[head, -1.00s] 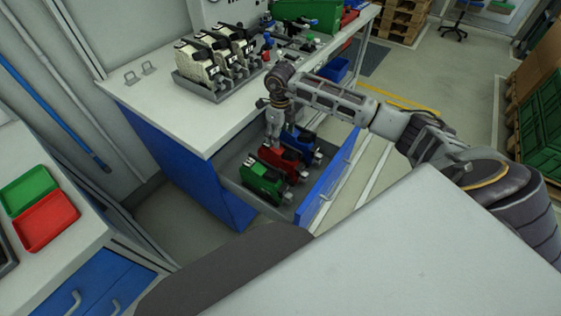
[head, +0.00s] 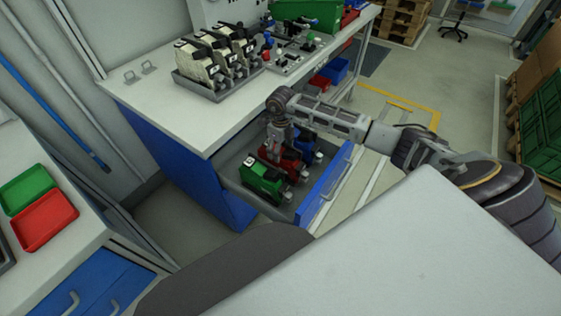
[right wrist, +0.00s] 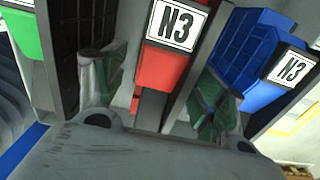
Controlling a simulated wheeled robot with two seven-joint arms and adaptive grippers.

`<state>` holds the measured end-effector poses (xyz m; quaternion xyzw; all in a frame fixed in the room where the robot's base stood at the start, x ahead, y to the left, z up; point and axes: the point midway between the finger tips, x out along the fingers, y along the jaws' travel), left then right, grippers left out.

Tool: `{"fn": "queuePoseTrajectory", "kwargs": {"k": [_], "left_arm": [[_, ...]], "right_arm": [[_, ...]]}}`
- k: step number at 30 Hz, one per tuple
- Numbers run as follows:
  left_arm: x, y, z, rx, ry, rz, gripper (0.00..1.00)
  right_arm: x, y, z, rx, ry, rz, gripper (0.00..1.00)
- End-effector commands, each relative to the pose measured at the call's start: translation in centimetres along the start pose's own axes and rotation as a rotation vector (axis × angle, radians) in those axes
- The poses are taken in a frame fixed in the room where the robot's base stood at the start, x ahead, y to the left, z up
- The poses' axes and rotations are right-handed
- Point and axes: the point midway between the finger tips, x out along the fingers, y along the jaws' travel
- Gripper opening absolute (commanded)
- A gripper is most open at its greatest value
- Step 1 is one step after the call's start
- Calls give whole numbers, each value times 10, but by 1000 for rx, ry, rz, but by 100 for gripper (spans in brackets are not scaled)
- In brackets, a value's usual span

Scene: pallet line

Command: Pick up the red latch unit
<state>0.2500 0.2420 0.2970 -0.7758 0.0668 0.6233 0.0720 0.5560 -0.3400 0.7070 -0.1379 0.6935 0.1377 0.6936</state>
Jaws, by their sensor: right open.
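The red latch unit (head: 291,166) stands in the open drawer, between a green unit (head: 263,181) and a blue unit (head: 307,146). My right gripper (head: 276,151) is down at the red unit and partly covers it in the head view. In the right wrist view the red unit (right wrist: 160,68) carries an N3 label and sits between the two open fingers of my right gripper (right wrist: 157,98). I cannot tell whether either finger touches it. My left gripper is not in view.
The green and blue units stand close on either side. The drawer's blue front (head: 324,186) is pulled out below the white worktop (head: 160,112). A grey tray (head: 217,93) of white-and-black units is on top. Red and green trays lie at the left.

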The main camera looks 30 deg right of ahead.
Motion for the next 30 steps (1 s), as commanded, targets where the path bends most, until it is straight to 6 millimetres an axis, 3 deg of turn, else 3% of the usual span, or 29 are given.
{"fn": "queuePoseTrajectory", "kwargs": {"k": [8, 21, 30], "left_arm": [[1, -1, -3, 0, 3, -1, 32], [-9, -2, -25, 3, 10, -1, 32], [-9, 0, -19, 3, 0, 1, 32]], "right_arm": [[7, 0, 0, 0, 1, 2, 71], [50, -1, 1, 0, 1, 1, 71], [52, -1, 1, 0, 0, 0, 71]]}}
